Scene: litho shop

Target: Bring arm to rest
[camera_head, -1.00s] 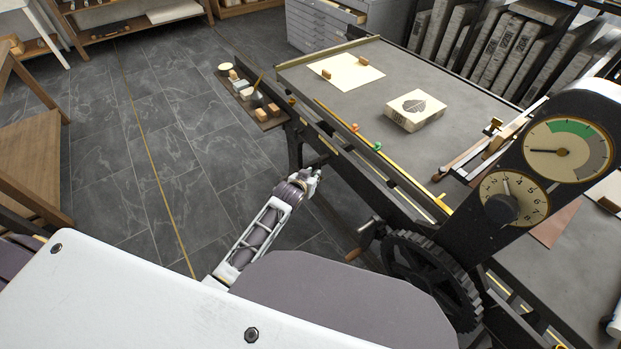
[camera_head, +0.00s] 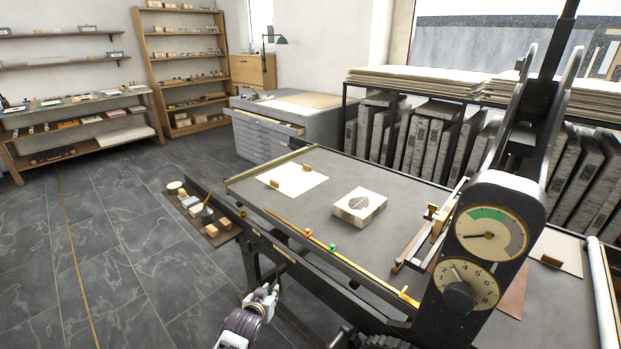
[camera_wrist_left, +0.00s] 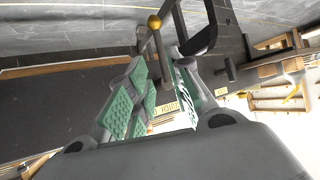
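My left gripper (camera_head: 265,295) shows at the bottom of the head view, beside the near left side of the press. In the left wrist view, its two green-padded fingers (camera_wrist_left: 166,92) stand apart with a gap between them. A dark rod with a brass ball (camera_wrist_left: 154,22) shows beyond the fingertips and in line with the gap. I see nothing clamped between the pads, and I cannot tell how far off the rod is. My right gripper is in neither view.
The press bed (camera_head: 290,225) carries a pale stone block (camera_head: 359,205) and a paper sheet (camera_head: 293,179). A side shelf (camera_head: 222,236) with small blocks juts out left of the bed. A gauge column (camera_head: 487,250) stands at right. The tiled floor (camera_head: 120,260) at left is clear.

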